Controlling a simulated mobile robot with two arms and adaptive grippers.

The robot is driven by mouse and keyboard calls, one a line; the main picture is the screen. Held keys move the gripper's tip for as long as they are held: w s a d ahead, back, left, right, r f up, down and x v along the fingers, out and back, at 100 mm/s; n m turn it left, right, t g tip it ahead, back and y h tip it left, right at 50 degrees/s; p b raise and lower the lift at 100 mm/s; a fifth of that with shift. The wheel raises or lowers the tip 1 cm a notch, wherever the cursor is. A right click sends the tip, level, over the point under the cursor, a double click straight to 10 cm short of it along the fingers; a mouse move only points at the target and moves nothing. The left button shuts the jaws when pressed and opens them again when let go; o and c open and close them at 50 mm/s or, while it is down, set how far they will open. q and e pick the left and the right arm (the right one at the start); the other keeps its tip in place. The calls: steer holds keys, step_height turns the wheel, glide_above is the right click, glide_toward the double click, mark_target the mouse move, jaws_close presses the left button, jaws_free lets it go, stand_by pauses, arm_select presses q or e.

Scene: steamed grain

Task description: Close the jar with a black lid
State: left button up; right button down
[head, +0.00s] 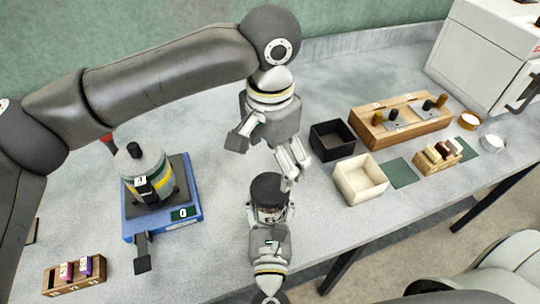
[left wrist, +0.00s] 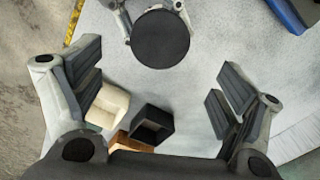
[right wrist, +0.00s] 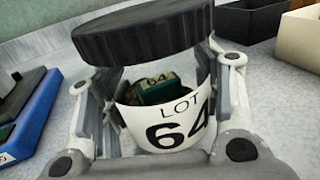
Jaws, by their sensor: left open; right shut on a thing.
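The jar (right wrist: 165,125) is upright and carries a white label reading LOT 64; a green item shows inside it. The wide black lid (right wrist: 145,28) sits over its mouth, and I cannot tell whether it is fully seated. The lid (head: 268,188) also shows in the head view and as a round disc (left wrist: 160,38) in the left wrist view. My right gripper (head: 268,222) is shut around the jar body below the lid. My left gripper (head: 265,150) is open and empty, beyond the jar in the head view, its fingers apart.
A black open box (head: 332,141) and a cream box (head: 361,180) stand to the right. Behind them is a wooden rack (head: 400,122). A blue scale (head: 188,228) bearing a grey vessel (head: 148,172) stands left. A small wooden holder (head: 74,277) is at front left.

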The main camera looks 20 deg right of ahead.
mark_target(270, 187)
arm_select(q)
steer(key=shift+f, duration=4.05)
steer(key=c, duration=1.1)
steer(key=o, duration=1.2)
